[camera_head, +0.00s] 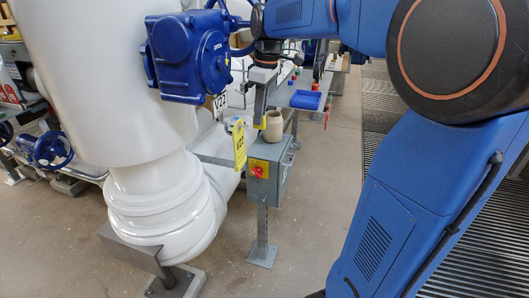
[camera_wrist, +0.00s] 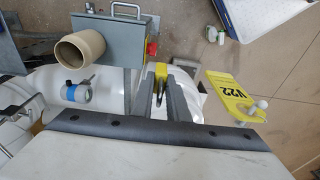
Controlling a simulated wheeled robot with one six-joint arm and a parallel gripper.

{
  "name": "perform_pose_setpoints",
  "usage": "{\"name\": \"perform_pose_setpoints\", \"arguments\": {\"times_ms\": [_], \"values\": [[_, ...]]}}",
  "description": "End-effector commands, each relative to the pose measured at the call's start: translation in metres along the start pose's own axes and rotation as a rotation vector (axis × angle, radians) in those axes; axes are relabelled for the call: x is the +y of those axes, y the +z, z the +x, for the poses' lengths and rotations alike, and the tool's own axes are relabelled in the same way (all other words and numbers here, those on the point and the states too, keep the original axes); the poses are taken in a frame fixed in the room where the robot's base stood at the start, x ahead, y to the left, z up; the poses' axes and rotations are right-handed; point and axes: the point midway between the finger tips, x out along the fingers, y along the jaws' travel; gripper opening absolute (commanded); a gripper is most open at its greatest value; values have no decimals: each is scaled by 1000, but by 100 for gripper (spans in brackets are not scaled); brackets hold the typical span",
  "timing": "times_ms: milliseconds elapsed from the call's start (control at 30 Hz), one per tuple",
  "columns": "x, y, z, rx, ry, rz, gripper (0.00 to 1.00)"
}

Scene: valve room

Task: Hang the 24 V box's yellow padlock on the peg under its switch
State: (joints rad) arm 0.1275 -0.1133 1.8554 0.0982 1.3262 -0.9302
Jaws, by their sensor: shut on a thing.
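The grey box (camera_head: 285,165) stands on a post and has a yellow plate with a red switch (camera_head: 257,172) on its front. In the wrist view the box (camera_wrist: 118,45) is at upper left, its red switch (camera_wrist: 152,47) seen edge-on. My gripper (camera_head: 262,112) is above the box's front; in the wrist view my gripper (camera_wrist: 161,85) is shut on the yellow padlock (camera_wrist: 161,70), held between the fingertips. The padlock also shows small in the head view (camera_head: 262,123). It appears apart from the switch. I cannot make out the peg; the shackle is not clear.
A beige cup (camera_head: 275,126) stands on the box top. A large white pipe (camera_head: 150,190) stands left. Floor in front is clear.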

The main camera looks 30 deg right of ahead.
Motion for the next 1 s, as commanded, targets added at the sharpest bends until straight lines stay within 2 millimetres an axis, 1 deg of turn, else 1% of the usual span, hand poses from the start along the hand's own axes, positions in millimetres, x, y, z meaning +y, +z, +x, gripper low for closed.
{"name": "perform_pose_setpoints", "arguments": {"times_ms": [267, 367, 467, 700, 800, 1000], "values": [[0, 0, 1, 0, 0, 0, 0], [0, 1, 10, -1, -1, 1, 0], [0, 3, 28, -2, -3, 1, 0], [0, 10, 80, -2, -4, 1, 0], [0, 12, 98, -1, -2, 1, 0], [0, 15, 129, -1, -2, 1, 0]]}}
